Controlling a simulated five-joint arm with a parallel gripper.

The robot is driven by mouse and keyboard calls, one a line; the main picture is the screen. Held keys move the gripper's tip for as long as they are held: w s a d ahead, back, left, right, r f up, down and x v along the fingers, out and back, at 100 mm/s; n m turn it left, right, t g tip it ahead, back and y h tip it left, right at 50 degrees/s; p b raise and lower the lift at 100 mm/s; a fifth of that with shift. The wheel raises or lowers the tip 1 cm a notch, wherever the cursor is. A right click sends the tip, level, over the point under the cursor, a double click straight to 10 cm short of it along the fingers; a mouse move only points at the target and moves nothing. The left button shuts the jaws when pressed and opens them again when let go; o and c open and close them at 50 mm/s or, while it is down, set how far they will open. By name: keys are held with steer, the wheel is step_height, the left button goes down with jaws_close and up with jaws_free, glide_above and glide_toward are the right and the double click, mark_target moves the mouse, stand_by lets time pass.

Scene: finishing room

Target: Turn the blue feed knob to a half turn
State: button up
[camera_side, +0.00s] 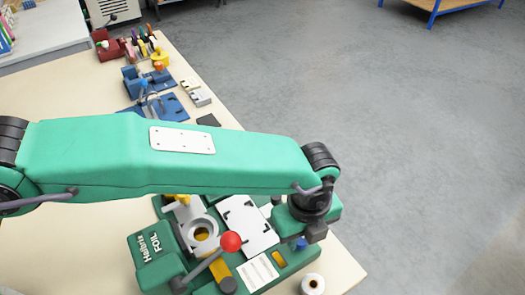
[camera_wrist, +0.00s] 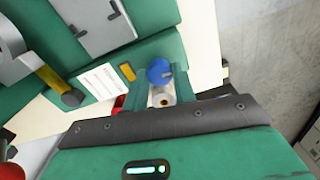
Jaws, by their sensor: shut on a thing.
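The blue feed knob (camera_side: 302,243) sits at the right end of the green foil machine (camera_side: 157,268), just below my gripper (camera_side: 303,238) in the side view. In the wrist view the round blue knob (camera_wrist: 159,71) lies between the green fingers of my gripper (camera_wrist: 157,76), which is shut on it. A dark mark shows near the knob's right edge. The fingers' exact contact and any scale around the knob are hard to make out.
A lever with a red ball (camera_side: 230,241) rises from the machine's front. A white plate (camera_side: 248,228) and a printed label (camera_side: 258,272) lie on the machine. A small white roll (camera_side: 313,284) stands near the table edge. Blue fixtures (camera_side: 155,108) stand farther back.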

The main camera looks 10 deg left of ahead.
mark_target(300, 240)
steer(key=shift+s, duration=0.1)
steer(key=o, duration=1)
steer(key=shift+r, duration=0.15)
steer(key=shift+r, duration=3.75)
steer(key=shift+a, duration=0.1)
